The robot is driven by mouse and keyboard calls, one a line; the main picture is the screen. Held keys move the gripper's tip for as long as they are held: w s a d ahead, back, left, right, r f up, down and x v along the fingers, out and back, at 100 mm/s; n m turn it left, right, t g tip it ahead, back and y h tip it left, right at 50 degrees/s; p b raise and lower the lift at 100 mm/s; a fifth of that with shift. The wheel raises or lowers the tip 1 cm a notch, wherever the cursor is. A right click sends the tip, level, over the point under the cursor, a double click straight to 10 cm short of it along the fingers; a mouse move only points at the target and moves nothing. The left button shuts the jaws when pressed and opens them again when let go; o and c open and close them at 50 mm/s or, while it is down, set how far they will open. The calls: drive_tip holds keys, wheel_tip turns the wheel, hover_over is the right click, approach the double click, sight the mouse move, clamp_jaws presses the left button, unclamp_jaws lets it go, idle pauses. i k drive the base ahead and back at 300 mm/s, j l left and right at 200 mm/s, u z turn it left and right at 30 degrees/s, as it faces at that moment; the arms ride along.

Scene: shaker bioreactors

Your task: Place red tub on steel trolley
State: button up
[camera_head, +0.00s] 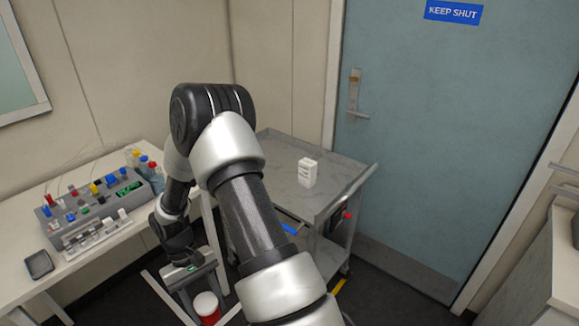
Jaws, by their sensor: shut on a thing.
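The red tub (210,319) has a white lid and shows at the bottom of the view, below bench height. My gripper (204,296) points down there and is shut on the tub. The fingertips are hard to make out. The steel trolley (278,158) stands to the right of the gripper, in front of the door. My arm hides its near left part. The tub is apart from the trolley top and lower than it.
A white box (307,173) stands on the trolley top, with bare steel around it. A bench (92,192) at left carries a grey device (95,200), vials and several bottles. The blue-grey door (440,130) is behind the trolley. A counter edge (560,265) is at right.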

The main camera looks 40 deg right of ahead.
sight(280, 171)
drive_tip(key=i+j+z, duration=0.2)
drive_tip(key=i+z, duration=0.25)
drive_tip(key=i+j+z, duration=0.95)
drive_tip(key=j, duration=0.15)
drive_tip(key=i+j, duration=0.1)
drive_tip(key=i, duration=0.35)
